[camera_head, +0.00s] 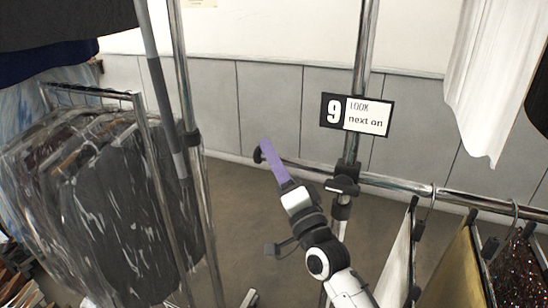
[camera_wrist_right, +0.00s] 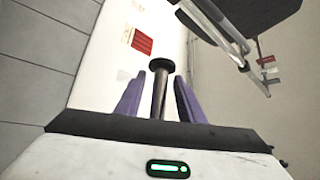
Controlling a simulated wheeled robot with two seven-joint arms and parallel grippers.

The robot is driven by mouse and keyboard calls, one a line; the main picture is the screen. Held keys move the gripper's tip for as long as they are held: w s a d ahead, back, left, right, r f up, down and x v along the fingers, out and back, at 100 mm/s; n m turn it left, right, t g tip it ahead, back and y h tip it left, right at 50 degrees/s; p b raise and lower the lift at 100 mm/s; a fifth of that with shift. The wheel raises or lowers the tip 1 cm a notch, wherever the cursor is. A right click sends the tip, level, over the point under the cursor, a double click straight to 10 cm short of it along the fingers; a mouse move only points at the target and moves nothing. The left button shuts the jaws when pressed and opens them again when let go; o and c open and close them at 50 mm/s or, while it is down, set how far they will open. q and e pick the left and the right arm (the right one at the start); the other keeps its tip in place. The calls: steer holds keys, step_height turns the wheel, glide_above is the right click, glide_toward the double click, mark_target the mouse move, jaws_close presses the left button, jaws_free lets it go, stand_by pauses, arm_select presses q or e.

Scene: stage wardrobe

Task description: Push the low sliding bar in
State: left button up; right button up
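The low sliding bar (camera_head: 310,165) is a chrome tube that sticks out to the left of the rail's upright post (camera_head: 350,150). It ends in a black cap (camera_head: 257,155). My right gripper (camera_head: 268,150) has purple fingers and is at the capped end. In the right wrist view the bar (camera_wrist_right: 159,95) stands between the two purple fingers (camera_wrist_right: 158,100), with a gap on each side, so the gripper is open around it and not clamped. I cannot tell whether the palm touches the cap. My left gripper is not in view.
A sign reading "9 LOOK next on" (camera_head: 358,115) hangs on the post. Right of the post, garments (camera_head: 455,265) hang from the low rail (camera_head: 450,194). Dark garments in clear covers (camera_head: 110,210) hang on a rack at left. A chrome pole (camera_head: 190,120) stands left of my gripper.

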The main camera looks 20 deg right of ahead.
steer(key=shift+s+d+f, duration=0.1)
steer(key=shift+s+f, duration=0.15)
steer(key=shift+s, duration=0.1)
steer(key=a+b+v, duration=0.1)
steer(key=v, duration=0.8)
steer(key=shift+s+d+b, duration=0.25)
steer(key=shift+d+b, duration=0.1)
steer(key=shift+d, duration=0.1)
